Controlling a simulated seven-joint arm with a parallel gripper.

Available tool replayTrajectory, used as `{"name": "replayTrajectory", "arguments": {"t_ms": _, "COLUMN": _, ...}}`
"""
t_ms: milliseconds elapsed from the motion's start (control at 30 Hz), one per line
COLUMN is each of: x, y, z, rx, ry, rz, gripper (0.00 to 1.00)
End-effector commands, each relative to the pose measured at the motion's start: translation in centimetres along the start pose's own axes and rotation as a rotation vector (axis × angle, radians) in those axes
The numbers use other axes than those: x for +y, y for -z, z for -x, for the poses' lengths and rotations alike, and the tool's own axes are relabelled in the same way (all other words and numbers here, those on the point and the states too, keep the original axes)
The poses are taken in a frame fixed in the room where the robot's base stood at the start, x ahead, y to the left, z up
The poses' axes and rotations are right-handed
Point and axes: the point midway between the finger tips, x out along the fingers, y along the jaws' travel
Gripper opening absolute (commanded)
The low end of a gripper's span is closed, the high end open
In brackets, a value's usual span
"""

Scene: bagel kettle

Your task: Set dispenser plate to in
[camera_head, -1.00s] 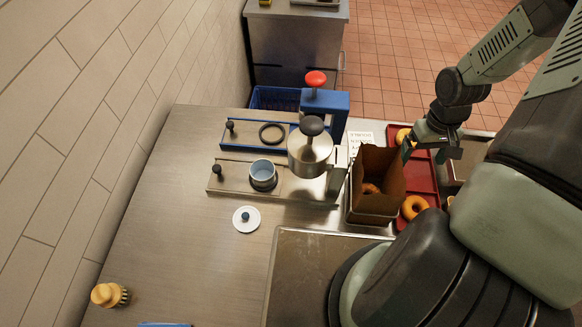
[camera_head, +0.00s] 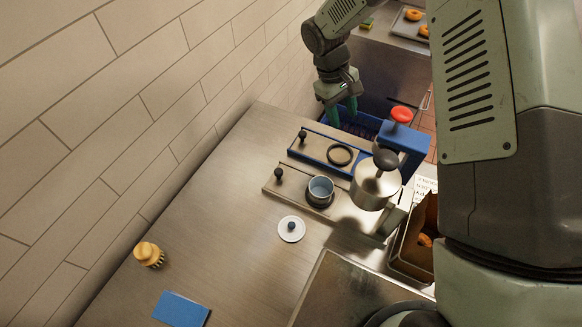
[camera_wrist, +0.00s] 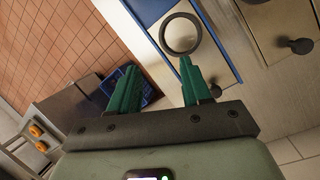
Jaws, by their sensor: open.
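Two sliding dispenser plates lie side by side on the steel counter. The far plate (camera_head: 318,146) sits in a blue frame, with a black knob (camera_head: 303,135) at its left end and a black ring (camera_head: 340,155) towards its right end. The near plate (camera_head: 292,186) is beige, with a black knob (camera_head: 279,172) at its left end and a blue-grey cup (camera_head: 320,188) on it. My gripper (camera_head: 342,113) hangs open and empty beyond the blue-framed plate, touching nothing that I can see. In the wrist view, its green fingers (camera_wrist: 158,64) are apart, near the ring (camera_wrist: 180,34).
A metal cylinder (camera_head: 374,188) with a black knob and a blue stand (camera_head: 406,137) with a red knob rise at the plates' right. A white lid (camera_head: 291,229), a brush (camera_head: 148,254) and a blue cloth (camera_head: 181,309) lie nearer. The tiled wall borders the left.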

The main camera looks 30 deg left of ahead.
Motion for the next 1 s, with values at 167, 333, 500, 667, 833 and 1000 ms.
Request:
{"name": "replayTrajectory", "arguments": {"t_ms": 167, "x": -12.8, "y": 3.2, "z": 3.4, "rx": -0.048, "ry": 0.005, "rz": 0.319, "gripper": 0.48}}
{"name": "replayTrajectory", "arguments": {"t_ms": 333, "x": -19.3, "y": 3.3, "z": 4.9, "rx": -0.081, "ry": 0.01, "rz": 0.48, "gripper": 0.48}}
{"name": "replayTrajectory", "arguments": {"t_ms": 500, "x": -20.9, "y": 3.1, "z": 4.6, "rx": -0.092, "ry": 0.013, "rz": 0.521, "gripper": 0.48}}
{"name": "replayTrajectory", "arguments": {"t_ms": 667, "x": -20.8, "y": 2.9, "z": 2.2, "rx": -0.094, "ry": 0.015, "rz": 0.521, "gripper": 0.48}}
{"name": "replayTrajectory", "arguments": {"t_ms": 833, "x": -20.8, "y": 2.6, "z": -1.1, "rx": -0.093, "ry": 0.014, "rz": 0.52, "gripper": 0.48}}
{"name": "replayTrajectory", "arguments": {"t_ms": 1000, "x": -20.7, "y": 2.4, "z": -3.9, "rx": -0.091, "ry": 0.014, "rz": 0.518, "gripper": 0.48}}
